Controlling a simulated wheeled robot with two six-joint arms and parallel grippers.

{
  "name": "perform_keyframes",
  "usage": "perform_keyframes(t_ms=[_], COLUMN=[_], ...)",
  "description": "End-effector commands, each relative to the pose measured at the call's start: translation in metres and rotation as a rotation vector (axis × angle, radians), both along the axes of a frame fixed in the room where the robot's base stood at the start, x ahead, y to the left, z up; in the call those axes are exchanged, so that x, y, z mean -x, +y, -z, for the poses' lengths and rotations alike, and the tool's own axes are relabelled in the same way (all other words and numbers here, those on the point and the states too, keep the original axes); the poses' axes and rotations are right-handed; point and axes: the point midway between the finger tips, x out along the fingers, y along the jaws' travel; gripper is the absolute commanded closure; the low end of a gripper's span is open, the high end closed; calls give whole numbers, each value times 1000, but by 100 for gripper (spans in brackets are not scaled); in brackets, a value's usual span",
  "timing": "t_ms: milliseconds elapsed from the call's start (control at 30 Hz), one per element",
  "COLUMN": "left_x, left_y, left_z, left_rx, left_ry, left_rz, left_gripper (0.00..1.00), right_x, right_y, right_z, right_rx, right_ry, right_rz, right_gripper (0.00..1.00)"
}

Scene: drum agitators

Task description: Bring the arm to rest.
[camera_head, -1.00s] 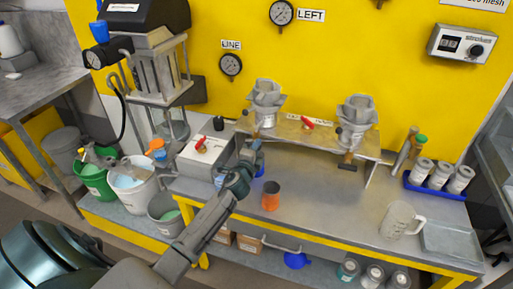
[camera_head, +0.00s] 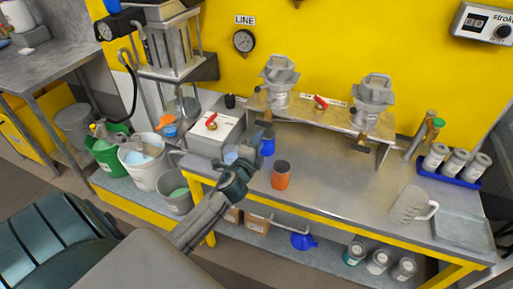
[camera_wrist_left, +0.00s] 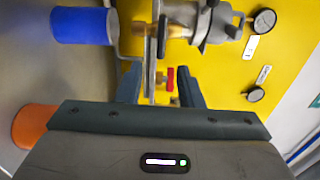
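My left arm reaches in from the lower left of the head view. Its left gripper (camera_head: 260,136) is above the workbench, in front of the shelf and close to the blue cup. In the left wrist view the left gripper's fingers (camera_wrist_left: 160,88) stand apart with nothing held between them. A red handle and part of the shelf show in the gap, farther off. My right gripper is not in view.
The workbench (camera_head: 335,190) carries a blue cup (camera_head: 268,145), an orange cup (camera_head: 281,176), a clear jug (camera_head: 408,205) and a grey box with a red handle (camera_head: 212,138). The bench's middle front is clear. Buckets (camera_head: 140,170) stand at left.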

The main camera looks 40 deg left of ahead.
Motion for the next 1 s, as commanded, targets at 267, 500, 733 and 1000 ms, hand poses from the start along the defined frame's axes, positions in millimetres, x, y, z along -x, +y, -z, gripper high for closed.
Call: perform_keyframes(t_ms=[267,500,733,1000], left_x=[14,13,15,91], left_y=[-3,-3,-3,-14], left_z=[0,0,1,45], left_rx=[1,1,10,457], left_ry=[0,0,3,163], left_rz=[0,0,-4,-204], left_gripper=[66,66,66,66], right_x=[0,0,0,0], right_y=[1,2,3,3], right_z=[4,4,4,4], right_rx=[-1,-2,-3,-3], right_ry=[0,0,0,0], right_rz=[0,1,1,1], right_gripper=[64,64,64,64])
